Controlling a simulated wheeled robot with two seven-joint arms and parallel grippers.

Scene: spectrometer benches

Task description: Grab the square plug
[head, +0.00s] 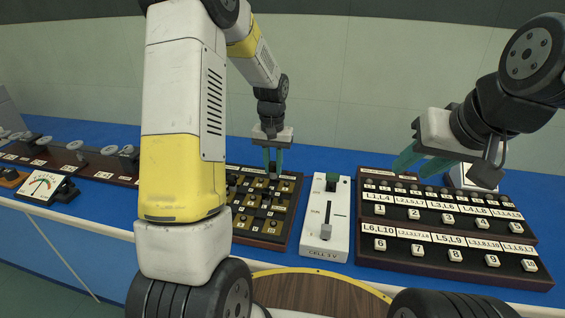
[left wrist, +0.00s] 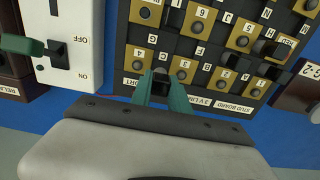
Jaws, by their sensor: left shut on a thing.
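My left gripper (head: 272,172) is over the far right part of the dark stud board (head: 285,235), pointing down. In the left wrist view, its green fingers (left wrist: 162,92) are shut on a small dark square plug (left wrist: 161,76) at the board's edge, near the square marked 4. Whether the plug is still seated or lifted clear of the board cannot be told. Much of the plug is hidden by the fingers. My right gripper (head: 413,170) is open and empty, above the left part of the labelled block with numbered keys (head: 450,265).
A white switch box (head: 337,245) with a green knob and an ON/OFF lever stands right of the stud board. A dial meter (head: 42,187) stands far left. Other dark plugs (left wrist: 265,48) sit on the board. Blue bench shows between the board and switch box.

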